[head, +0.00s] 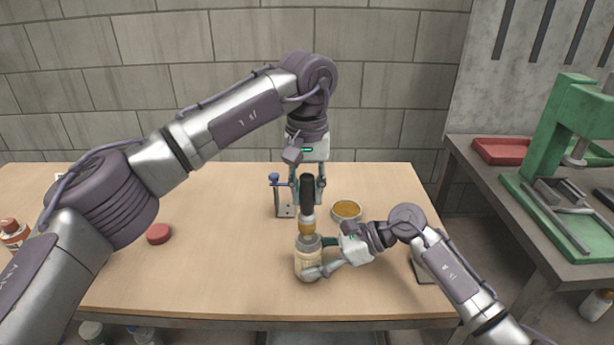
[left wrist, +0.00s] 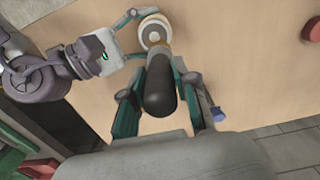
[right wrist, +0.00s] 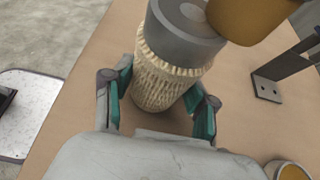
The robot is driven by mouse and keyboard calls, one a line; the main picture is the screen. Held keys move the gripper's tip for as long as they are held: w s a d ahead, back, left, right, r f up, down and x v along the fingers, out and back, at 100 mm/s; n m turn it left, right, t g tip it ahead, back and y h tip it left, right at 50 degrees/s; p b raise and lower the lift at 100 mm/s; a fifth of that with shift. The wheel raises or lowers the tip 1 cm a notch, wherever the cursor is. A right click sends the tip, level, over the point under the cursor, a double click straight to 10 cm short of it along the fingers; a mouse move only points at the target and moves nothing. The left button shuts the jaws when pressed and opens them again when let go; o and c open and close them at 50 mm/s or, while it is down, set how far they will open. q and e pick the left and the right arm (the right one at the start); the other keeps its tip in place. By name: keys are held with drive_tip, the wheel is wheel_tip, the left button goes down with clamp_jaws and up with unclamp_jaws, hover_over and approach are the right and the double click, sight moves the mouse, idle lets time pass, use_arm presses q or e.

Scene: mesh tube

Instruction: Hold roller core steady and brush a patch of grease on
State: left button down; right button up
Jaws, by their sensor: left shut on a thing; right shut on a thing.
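The roller core (head: 304,264), a pale mesh-covered cylinder with a grey end, stands upright near the table's front. My right gripper (right wrist: 165,92) is shut around the mesh side of the roller core (right wrist: 170,75). My left gripper (head: 307,188) is shut on the black handle of a brush (head: 307,200), held upright above the core. The brush's brown-yellow lower part (right wrist: 255,14) overlaps the core's grey end in the right wrist view; I cannot tell if they touch. In the left wrist view the black handle (left wrist: 159,92) points at the camera. A tin of amber grease (head: 346,209) sits behind the core, to the right.
A metal bracket with a blue knob (head: 275,177) stands behind the core. A red round object (head: 158,233) and a bottle (head: 14,234) are at left. A side bench with a red tray (head: 500,150) and green press (head: 560,130) stands right.

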use_arm(q)
drive_tip(key=shift+s+f, duration=0.1)
drive_tip(key=shift+s, duration=2.4)
drive_tip(key=shift+w, duration=2.7)
wheel_tip(320, 180, up, 2)
drive_tip(key=shift+w+r, duration=0.15)
drive_tip(key=shift+r, duration=2.95)
use_arm(e)
drive_tip(key=o, duration=1)
drive_tip(key=shift+c, duration=0.2)
